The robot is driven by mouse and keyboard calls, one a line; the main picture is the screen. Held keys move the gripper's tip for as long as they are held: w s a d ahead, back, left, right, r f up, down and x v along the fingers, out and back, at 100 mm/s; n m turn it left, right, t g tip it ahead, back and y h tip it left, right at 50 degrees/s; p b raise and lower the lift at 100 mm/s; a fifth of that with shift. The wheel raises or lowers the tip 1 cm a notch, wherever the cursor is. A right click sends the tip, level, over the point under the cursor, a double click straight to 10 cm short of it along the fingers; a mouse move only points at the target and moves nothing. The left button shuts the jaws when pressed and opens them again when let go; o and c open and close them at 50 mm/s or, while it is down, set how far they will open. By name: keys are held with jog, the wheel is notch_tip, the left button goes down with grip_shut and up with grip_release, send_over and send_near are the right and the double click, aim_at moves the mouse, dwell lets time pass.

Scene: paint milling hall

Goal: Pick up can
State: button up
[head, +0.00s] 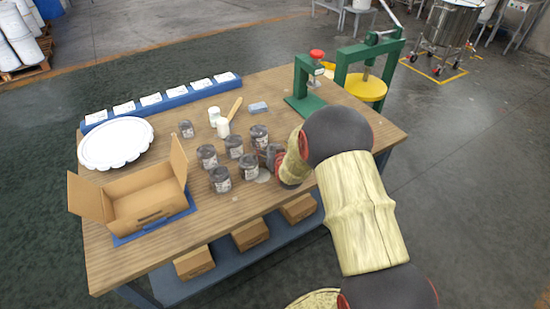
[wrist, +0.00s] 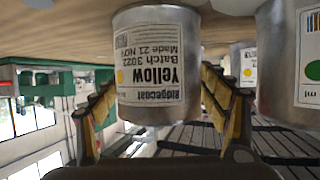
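A silver can with a pale label reading "Yellow" and a yellow dot (wrist: 157,60) is upside down in the wrist view, its base at the table. The fingers of my gripper (wrist: 160,95) flank it, one on each side, close to its walls. Whether they press on it is unclear. In the head view my gripper (head: 285,162) is low over the table, and this can (head: 268,154) is partly hidden by it. A second can with a green dot (wrist: 285,65) stands close to the right finger.
Several similar cans (head: 220,180) stand left of my gripper on the wooden table (head: 190,222). An open cardboard box (head: 147,205), a white scalloped dish (head: 115,143) and a blue rack of cards (head: 160,107) lie further left. A green press (head: 305,85) stands at the back right.

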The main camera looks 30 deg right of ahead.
jog(key=shift+c, duration=1.2)
jog(key=c, duration=1.3)
jog(key=shift+c, duration=0.2)
jog(key=shift+r, duration=0.1)
